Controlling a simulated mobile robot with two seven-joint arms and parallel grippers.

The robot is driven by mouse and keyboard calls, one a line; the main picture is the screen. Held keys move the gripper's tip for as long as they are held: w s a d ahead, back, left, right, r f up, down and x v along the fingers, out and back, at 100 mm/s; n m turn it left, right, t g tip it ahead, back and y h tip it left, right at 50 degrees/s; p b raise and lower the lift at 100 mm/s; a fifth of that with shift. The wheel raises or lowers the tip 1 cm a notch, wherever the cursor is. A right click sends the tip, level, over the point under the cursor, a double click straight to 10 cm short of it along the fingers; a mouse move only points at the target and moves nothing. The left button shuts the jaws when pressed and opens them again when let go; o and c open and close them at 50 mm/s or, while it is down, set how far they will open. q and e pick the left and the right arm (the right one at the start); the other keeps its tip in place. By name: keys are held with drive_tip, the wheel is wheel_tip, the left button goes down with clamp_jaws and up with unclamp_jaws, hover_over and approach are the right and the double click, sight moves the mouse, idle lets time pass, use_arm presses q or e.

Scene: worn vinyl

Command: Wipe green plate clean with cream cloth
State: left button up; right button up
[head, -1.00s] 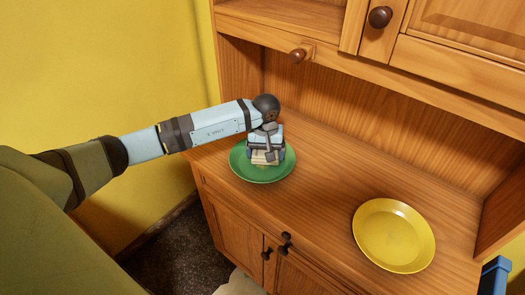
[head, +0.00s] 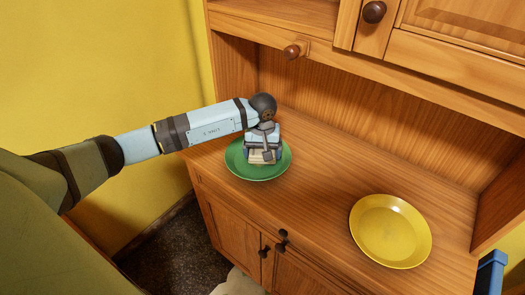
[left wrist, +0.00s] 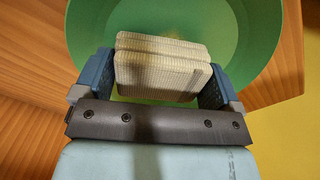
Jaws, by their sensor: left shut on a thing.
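The green plate (head: 240,168) lies on the wooden counter near its left end. My left gripper (head: 264,156) is over the plate, pointing down, shut on the cream cloth (left wrist: 163,76). The cloth is a folded, thick pad between the two blue fingers in the left wrist view. It is low over the plate's middle; whether it touches the surface I cannot tell. The plate (left wrist: 92,28) fills the upper part of that view. The cloth and gripper hide part of its middle.
A yellow plate (head: 390,232) lies on the counter (head: 325,185) to the right, with bare wood between the plates. The upper cabinet (head: 440,70) overhangs the back. A yellow wall (head: 90,80) stands at left. A blue object (head: 491,272) shows at the lower right edge.

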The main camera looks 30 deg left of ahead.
sight(253, 149)
use_arm(q)
drive_tip(key=shift+f+b, duration=0.6)
drive_tip(key=shift+f, duration=0.1)
idle(0.8)
drive_tip(key=shift+w+a+f+b, duration=0.1)
drive_tip(key=shift+a+b, duration=0.55)
drive_tip(key=shift+a, duration=1.15)
drive_tip(key=shift+d+b, duration=0.5)
drive_tip(key=shift+d, duration=1.4)
drive_tip(key=shift+a, duration=0.15)
